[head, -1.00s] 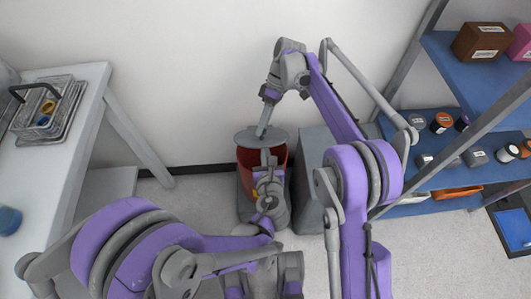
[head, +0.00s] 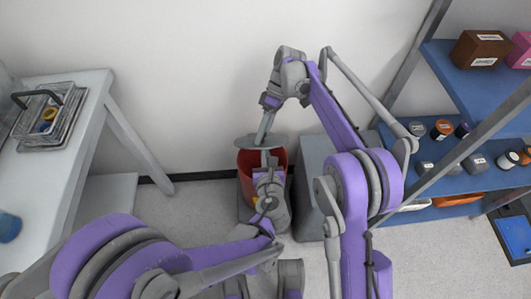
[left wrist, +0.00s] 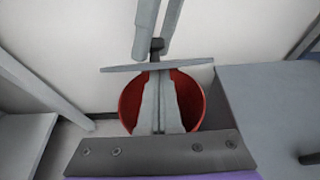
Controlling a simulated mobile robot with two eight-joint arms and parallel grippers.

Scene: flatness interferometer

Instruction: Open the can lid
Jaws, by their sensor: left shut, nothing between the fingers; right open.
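The red can (head: 246,170) stands on the floor against the wall. Its flat grey lid (head: 247,141) sits over the opening; in the left wrist view the lid (left wrist: 118,69) appears nearly edge-on and slightly tilted, with the red can interior (left wrist: 190,97) showing below it. My left gripper (head: 265,157) is shut and empty, its fingers (left wrist: 158,80) in front of the can with tips close to the lid's underside; contact is unclear. My right gripper (head: 262,136) comes from above and is open, its fingers (left wrist: 156,40) beside the dark knob (left wrist: 157,46) on the lid.
A grey cabinet (head: 312,165) stands close to the can's right. A blue shelf rack (head: 455,90) with boxes and several small containers is farther right. A white table (head: 70,150) with a wire basket (head: 45,120) is at the left. Floor between table and can is clear.

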